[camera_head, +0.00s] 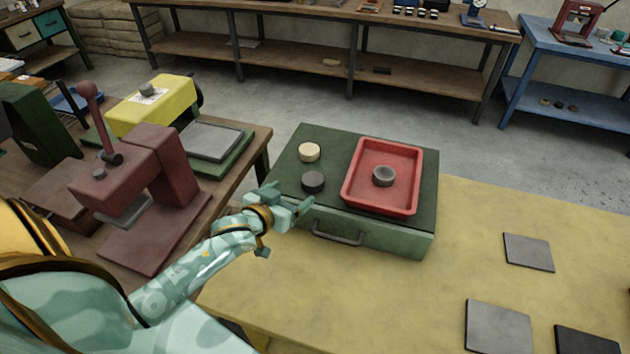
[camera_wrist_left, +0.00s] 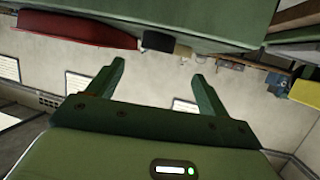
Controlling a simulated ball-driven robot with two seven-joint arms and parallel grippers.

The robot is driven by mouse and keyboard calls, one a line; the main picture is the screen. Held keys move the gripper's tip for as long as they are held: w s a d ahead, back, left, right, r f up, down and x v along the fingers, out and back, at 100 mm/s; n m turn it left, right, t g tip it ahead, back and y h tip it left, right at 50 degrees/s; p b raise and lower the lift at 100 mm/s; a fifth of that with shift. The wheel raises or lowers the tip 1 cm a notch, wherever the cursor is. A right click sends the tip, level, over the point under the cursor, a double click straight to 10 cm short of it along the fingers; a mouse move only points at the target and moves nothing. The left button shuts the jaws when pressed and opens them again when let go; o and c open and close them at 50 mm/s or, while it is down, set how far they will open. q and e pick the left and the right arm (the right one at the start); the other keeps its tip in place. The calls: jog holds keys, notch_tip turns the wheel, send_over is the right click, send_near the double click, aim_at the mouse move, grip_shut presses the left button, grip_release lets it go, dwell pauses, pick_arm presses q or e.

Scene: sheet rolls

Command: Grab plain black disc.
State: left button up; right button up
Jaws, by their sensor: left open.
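The plain black disc (camera_head: 313,182) lies flat on top of the green box (camera_head: 330,136), near its front left. It also shows in the left wrist view as a dark shape (camera_wrist_left: 158,41) at the box's edge, beyond the fingers. My left gripper (camera_head: 291,194) is open and empty at the box's front left edge, just short of the disc and apart from it. In the left wrist view, its two fingers (camera_wrist_left: 155,75) stand wide apart with nothing between them. My right gripper is in neither view.
A cream disc (camera_head: 309,152) lies behind the black one. A red tray (camera_head: 417,178) holding a grey round piece (camera_head: 383,176) sits to the right on the box. The box's handle (camera_head: 337,234) juts forward. A maroon press (camera_head: 150,190) stands left of my arm. The yellow tabletop (camera_head: 330,300) is clear in front.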

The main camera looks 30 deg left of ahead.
aim_at(311, 180)
pick_arm(q)
jog(key=b+x, duration=0.1)
jog(key=x, duration=0.4)
jog(key=shift+w+a+f, duration=0.1)
jog(key=shift+w+f, duration=0.1)
jog(key=shift+w, duration=0.05)
jog(key=shift+w+f, duration=0.1)
jog(key=shift+w, duration=0.4)
jog(key=x, duration=0.1)
jog(key=b+x, duration=0.1)
jog(key=x, duration=0.2)
jog(key=shift+d+b, duration=0.25)
jog(key=shift+b, duration=0.15)
jog(key=shift+w, duration=0.35)
jog(key=shift+s, duration=0.1)
jog(key=shift+c, duration=0.9)
jog(key=c, duration=0.9)
